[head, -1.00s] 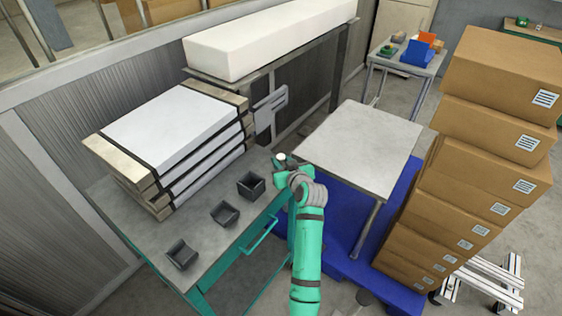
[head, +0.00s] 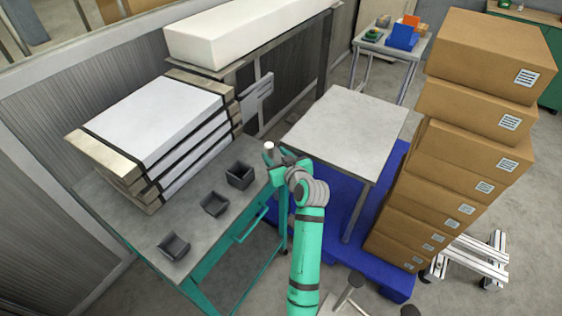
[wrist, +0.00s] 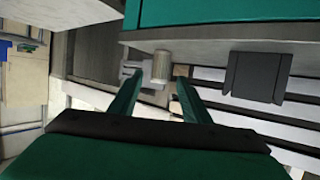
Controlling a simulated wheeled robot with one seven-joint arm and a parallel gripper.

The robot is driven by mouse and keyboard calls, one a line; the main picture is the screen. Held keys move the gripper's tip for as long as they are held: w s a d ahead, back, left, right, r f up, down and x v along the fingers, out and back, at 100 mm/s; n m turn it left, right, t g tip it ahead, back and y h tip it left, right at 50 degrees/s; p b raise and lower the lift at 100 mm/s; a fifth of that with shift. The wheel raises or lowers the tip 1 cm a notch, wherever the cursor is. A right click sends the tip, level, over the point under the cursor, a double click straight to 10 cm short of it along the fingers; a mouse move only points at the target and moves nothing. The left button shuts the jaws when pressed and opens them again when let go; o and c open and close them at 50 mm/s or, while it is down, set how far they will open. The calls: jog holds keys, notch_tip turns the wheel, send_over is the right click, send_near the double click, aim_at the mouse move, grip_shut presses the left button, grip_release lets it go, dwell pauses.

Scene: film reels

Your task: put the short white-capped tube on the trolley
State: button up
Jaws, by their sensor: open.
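The short tube with a white cap (head: 269,147) stands upright near the back right corner of the green workbench (head: 215,236). It also shows in the wrist view (wrist: 161,66), just beyond and between my fingertips. My gripper (head: 281,156) is beside the tube in the head view, on its right. In the wrist view my gripper (wrist: 160,78) is open, its two green fingers apart with nothing clearly held between them. The lower part of the tube is partly hidden in the head view. A grey-topped table (head: 350,130), which may be the trolley, stands right of the bench with a clear top.
Black bins (head: 240,175) line the bench. White slabs (head: 160,120) are stacked behind them. Tall cardboard boxes (head: 470,150) stand at the right. A blue platform (head: 385,270) lies low around the table. A far table (head: 395,44) holds coloured items.

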jog(key=v, duration=0.5)
jog(key=shift+s+d+r, duration=0.1)
jog(key=shift+s, duration=0.15)
